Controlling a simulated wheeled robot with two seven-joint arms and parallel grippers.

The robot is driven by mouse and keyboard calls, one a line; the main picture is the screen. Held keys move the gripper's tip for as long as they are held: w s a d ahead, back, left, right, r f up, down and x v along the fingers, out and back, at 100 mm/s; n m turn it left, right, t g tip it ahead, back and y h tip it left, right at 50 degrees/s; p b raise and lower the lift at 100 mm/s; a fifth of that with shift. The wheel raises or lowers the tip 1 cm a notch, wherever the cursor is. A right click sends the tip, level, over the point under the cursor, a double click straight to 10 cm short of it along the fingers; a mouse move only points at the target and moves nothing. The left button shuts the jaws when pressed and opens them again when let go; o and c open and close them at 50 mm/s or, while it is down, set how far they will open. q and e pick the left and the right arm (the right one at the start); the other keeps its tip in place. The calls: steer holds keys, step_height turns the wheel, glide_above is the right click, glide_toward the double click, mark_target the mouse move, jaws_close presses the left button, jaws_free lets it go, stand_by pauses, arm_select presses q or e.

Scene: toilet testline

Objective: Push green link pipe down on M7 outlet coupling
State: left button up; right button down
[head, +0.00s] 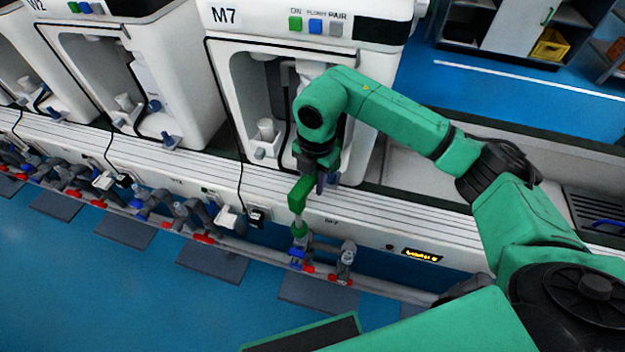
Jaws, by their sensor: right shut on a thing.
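The green link pipe (298,194) stands roughly upright in front of the machine marked M7 (232,75). My right gripper (311,176) comes down from above and is shut on its upper part. The pipe's lower end is at the top of a grey outlet coupling with a blue part (299,250), below the front rail. I cannot tell how far the pipe is seated on it. My wrist hides part of M7's open bay. My left gripper is not in view.
A second grey fitting with a red handle (346,262) stands just right of the coupling. A long white rail (190,180) runs behind them, with more fittings and hoses along the left. A black connector (257,217) hangs at left. The blue floor in front is mostly clear.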

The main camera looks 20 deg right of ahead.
steer(key=shift+f+b, duration=1.1)
steer(key=shift+f, duration=0.55)
steer(key=c, duration=0.5)
jaws_free()
steer(key=r, duration=0.5)
steer(key=r+p, duration=0.1)
steer(key=r, duration=0.8)
steer(key=shift+s+d+r, duration=0.3)
steer(key=shift+d, duration=0.05)
